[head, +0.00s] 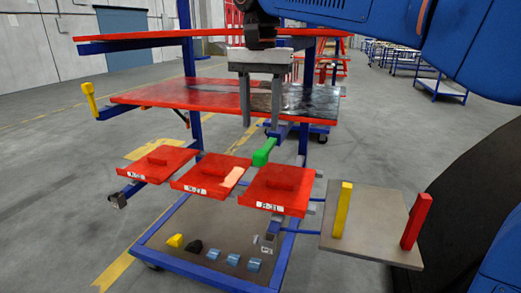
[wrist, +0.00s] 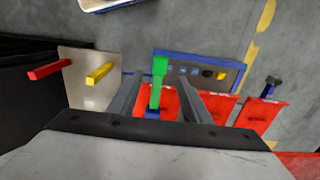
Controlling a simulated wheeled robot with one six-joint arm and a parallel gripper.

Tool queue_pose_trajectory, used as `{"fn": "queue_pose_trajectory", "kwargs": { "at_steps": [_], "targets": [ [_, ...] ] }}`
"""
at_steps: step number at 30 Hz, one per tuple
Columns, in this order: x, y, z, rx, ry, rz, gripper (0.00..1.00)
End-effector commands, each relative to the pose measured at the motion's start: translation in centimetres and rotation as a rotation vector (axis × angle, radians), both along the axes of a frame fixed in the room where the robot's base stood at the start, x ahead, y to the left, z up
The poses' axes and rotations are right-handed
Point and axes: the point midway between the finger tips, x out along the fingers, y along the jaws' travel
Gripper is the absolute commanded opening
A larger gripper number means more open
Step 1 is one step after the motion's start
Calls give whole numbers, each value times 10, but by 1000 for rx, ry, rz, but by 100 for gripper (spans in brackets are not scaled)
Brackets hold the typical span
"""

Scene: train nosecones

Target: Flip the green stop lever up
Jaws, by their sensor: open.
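The green stop lever (head: 264,152) sits on the cart's frame behind the right red tray, slanting a little. In the head view my gripper (head: 261,122) points down just above it, its two grey fingers apart and empty. In the wrist view the green lever (wrist: 158,80) shows between the two fingers of my gripper (wrist: 158,76) in the picture. Any contact between the fingers and the lever cannot be told.
Red trays (head: 205,178) lie in front of the lever. A grey plate (head: 365,225) with an upright yellow bar (head: 343,208) and red bar (head: 415,221) is at the right. A red shelf (head: 165,95) is behind the gripper. A yellow lever (head: 90,98) is at the far left.

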Motion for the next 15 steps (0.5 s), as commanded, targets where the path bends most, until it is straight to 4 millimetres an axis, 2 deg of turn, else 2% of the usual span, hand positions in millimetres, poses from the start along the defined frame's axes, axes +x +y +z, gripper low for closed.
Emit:
{"fn": "queue_pose_trajectory", "kwargs": {
  "at_steps": [9, 15],
  "targets": [
    [-1, -1, -55, -1, 0, 0, 44],
    [0, 0, -78, 0, 0, 0, 44]
  ]
}}
